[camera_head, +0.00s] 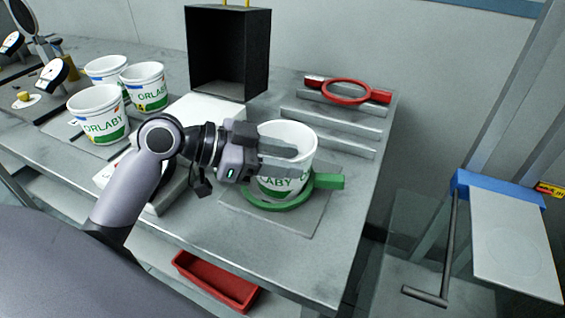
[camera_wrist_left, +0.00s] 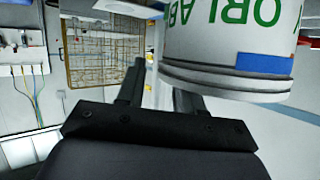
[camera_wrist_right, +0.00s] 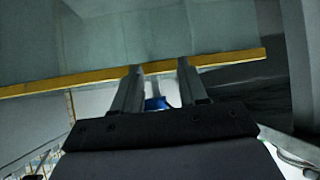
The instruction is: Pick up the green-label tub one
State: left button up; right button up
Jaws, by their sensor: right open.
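A white tub (camera_head: 286,137) with green ORLABY lettering stands upright within a green ring (camera_head: 278,203) with a handle on a grey plate. My left gripper (camera_head: 288,157) is at its near left side, its fingers across the tub's front in the head view. In the left wrist view the tub (camera_wrist_left: 232,45) appears upside down at upper right, with a blue patch. The left fingers (camera_wrist_left: 158,90) are apart, and the right-hand finger's tip is hidden by the tub. Contact cannot be told. My right gripper (camera_wrist_right: 160,88) is open and empty, seen only in its wrist view.
Several similar tubs (camera_head: 98,116) stand at the table's left. A black open box (camera_head: 228,50) is behind, and a red ring tool (camera_head: 346,91) lies on ledges at back right. A red tray (camera_head: 215,282) is below the front edge. A blue-edged board (camera_head: 515,240) stands right.

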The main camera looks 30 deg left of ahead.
pick_arm(q)
grip_shut()
